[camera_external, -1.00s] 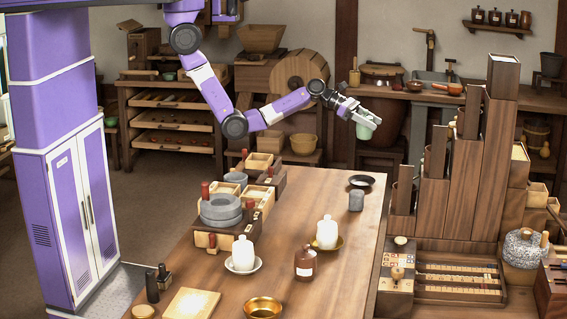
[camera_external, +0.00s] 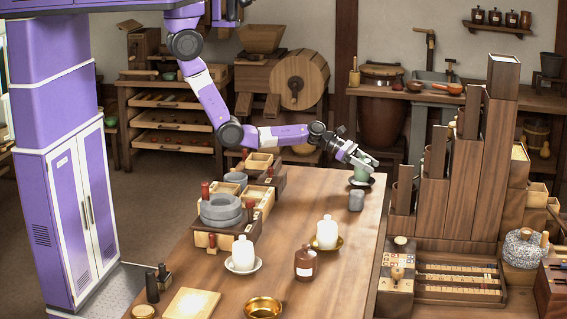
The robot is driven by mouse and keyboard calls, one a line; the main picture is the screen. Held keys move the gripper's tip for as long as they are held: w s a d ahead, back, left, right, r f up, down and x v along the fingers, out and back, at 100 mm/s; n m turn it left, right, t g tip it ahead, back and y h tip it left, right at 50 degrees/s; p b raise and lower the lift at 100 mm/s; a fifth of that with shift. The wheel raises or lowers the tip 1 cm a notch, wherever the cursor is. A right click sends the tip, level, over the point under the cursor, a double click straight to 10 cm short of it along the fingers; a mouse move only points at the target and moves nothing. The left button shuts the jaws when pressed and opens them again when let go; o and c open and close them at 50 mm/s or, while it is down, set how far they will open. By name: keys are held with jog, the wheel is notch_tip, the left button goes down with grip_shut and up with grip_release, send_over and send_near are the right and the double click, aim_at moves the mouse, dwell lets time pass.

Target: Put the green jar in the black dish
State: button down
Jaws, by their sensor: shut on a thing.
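My gripper (camera_external: 364,164) is at the far end of the wooden table, pointing down and to the right. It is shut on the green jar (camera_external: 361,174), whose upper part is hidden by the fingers. The jar is at the black dish (camera_external: 371,184), which lies on the table; only part of the dish's rim shows around it. I cannot tell whether the jar's base touches the dish.
A small grey jar (camera_external: 356,201) stands just in front of the dish. White jars on saucers (camera_external: 327,232), a brown bottle (camera_external: 305,264) and a brass bowl (camera_external: 263,308) are nearer. A grey quern (camera_external: 221,210) stands on the left.

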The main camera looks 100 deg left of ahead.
jog(key=shift+f, duration=0.85)
jog(key=shift+f, duration=0.1)
jog(key=shift+c, duration=2.4)
grip_release()
jog(key=shift+f, duration=0.1)
jog(key=shift+r, duration=0.25)
jog(key=p+v, duration=0.1)
jog(key=v, duration=1.1)
jog(key=shift+a+f, duration=0.1)
